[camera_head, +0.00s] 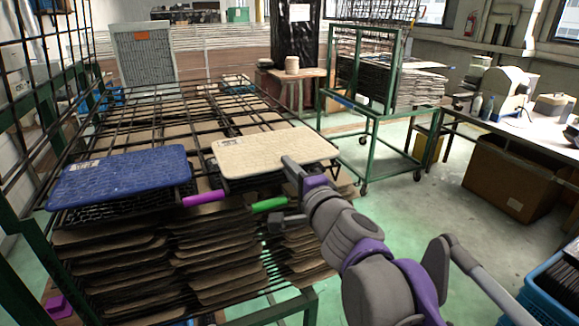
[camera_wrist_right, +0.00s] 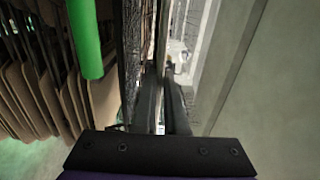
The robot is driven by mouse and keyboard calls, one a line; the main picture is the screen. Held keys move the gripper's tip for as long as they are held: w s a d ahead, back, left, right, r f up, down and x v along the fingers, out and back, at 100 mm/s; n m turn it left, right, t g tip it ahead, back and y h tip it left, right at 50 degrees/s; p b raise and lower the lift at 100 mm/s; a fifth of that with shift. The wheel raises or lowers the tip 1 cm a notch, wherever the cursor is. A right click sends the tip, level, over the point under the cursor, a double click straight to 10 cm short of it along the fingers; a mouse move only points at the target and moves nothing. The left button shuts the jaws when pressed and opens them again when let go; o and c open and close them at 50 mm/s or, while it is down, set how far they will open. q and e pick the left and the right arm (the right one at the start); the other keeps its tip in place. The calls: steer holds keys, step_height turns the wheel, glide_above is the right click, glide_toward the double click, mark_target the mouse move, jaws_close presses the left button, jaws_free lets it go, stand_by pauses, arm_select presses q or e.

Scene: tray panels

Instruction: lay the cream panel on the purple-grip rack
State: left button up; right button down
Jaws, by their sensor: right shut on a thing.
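The cream panel (camera_head: 262,150) lies flat over the wire rack with the green grip (camera_head: 268,204), on the right of the large shelf frame. I cannot tell whether it rests on that rack or is slightly raised. My right gripper (camera_head: 290,168) is shut on the panel's near right edge; its fingers show in the right wrist view (camera_wrist_right: 163,100), with the green grip (camera_wrist_right: 85,38) beside them. The rack with the purple grip (camera_head: 204,198) is to the left, and a blue panel (camera_head: 120,176) covers it. My left gripper is out of view.
Stacks of brown sheets (camera_head: 180,260) fill the frame below the racks. A green trolley (camera_head: 375,130) stands behind at the right. A cardboard box (camera_head: 510,180) sits under the right table, and a blue crate (camera_head: 555,285) is at lower right. Open floor lies between.

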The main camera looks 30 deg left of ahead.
steer(key=shift+f, duration=0.1)
stand_by(0.3)
steer(key=c, duration=0.9)
jaws_free()
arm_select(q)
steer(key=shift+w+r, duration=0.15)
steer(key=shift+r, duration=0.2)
arm_select(e)
steer(key=shift+f, duration=0.4)
steer(key=shift+s+d, duration=0.1)
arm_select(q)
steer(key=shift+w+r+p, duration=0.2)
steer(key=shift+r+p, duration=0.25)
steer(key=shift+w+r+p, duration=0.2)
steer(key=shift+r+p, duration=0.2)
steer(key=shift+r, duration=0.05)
arm_select(e)
steer(key=v, duration=0.6)
steer(key=shift+s+d, duration=0.2)
steer(key=shift+d, duration=0.1)
